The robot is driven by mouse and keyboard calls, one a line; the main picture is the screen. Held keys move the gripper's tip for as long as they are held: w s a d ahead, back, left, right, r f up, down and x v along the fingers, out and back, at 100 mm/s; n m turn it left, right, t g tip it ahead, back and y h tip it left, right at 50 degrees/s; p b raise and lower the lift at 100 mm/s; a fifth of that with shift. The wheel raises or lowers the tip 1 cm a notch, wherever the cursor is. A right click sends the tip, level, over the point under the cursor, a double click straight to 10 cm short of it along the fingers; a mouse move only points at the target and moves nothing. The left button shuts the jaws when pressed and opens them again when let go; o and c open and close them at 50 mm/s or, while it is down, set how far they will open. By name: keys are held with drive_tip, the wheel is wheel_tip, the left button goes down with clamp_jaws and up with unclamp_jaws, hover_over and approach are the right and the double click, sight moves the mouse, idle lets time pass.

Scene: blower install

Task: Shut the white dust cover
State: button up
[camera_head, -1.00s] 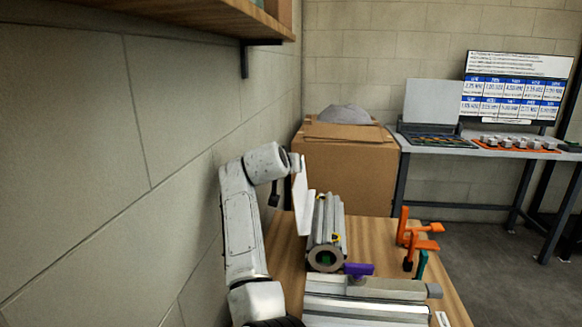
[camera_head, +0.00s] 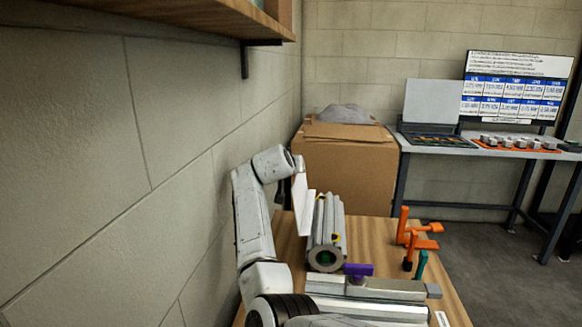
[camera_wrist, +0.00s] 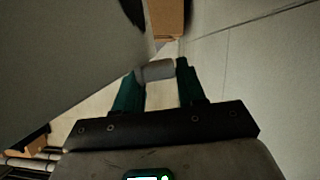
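The white dust cover (camera_head: 303,203) stands open and near upright along the left side of the grey blower-like unit (camera_head: 326,235) on the wooden table. A large pale surface, apparently the cover, fills the upper left of the wrist view (camera_wrist: 65,55). My gripper sits on the wall side of the cover, and its fingers are mostly hidden in the head view. In the wrist view my gripper (camera_wrist: 158,82) has two green fingers spread apart. A short grey cylinder (camera_wrist: 155,70) shows between the fingertips; I cannot tell whether they touch it.
A block wall (camera_head: 80,170) runs close along my arm's left. Orange clamps (camera_head: 415,240), a purple part (camera_head: 358,270) and grey rails (camera_head: 390,290) occupy the table's right and front. A cardboard box (camera_head: 345,175) stands behind. A shelf (camera_head: 190,15) overhangs at upper left.

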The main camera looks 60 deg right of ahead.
clamp_jaws()
